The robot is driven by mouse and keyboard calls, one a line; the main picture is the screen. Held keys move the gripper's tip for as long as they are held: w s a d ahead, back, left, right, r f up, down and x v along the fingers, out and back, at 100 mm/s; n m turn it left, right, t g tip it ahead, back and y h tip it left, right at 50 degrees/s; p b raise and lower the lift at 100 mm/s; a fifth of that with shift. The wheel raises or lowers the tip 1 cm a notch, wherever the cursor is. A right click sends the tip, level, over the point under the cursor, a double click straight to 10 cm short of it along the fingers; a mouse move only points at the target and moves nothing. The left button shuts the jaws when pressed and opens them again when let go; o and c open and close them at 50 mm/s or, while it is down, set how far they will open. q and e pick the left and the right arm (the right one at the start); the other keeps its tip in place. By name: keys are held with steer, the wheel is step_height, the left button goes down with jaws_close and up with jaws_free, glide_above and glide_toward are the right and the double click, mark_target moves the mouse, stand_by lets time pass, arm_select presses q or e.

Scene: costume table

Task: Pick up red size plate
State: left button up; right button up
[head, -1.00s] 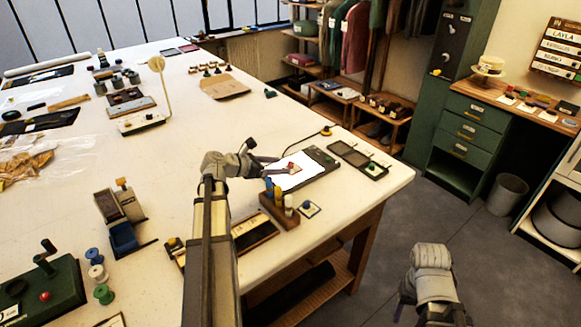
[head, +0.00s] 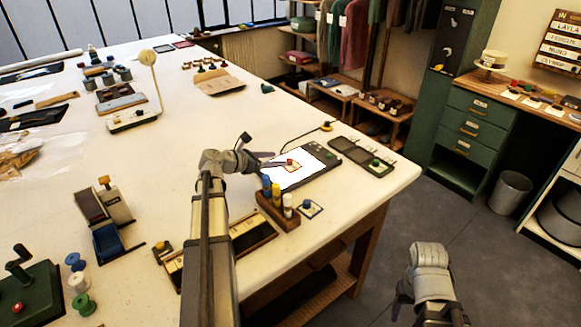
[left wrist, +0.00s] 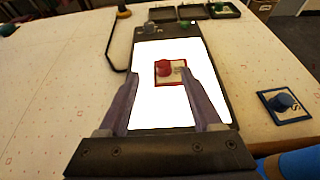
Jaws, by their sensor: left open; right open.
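The red size plate (head: 293,167), a small square with a red border and a red knob, lies on the white lit panel (head: 310,162) of a dark flat box. In the left wrist view the plate (left wrist: 178,78) lies ahead, between the lines of the two fingers. My left gripper (head: 274,161) is open and empty, low over the panel with its tips close to the plate. In the left wrist view its fingers (left wrist: 160,76) are spread on either side of the plate's near part; contact cannot be told. My right gripper (head: 402,303) is off the table at lower right, partly hidden.
A blue knobbed plate (head: 310,209) marked S lies right of the lit box. A wooden block with coloured bottles (head: 280,210) stands in front of it. An open dark case (head: 362,157) lies behind, with a green knob. The table's right edge is close.

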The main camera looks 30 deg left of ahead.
mark_target(288, 160)
arm_select(q)
steer(key=shift+b+x, duration=1.15)
steer(key=shift+x, duration=1.5)
steer(key=shift+s+d, duration=0.2)
steer(key=shift+c, duration=0.6)
jaws_close()
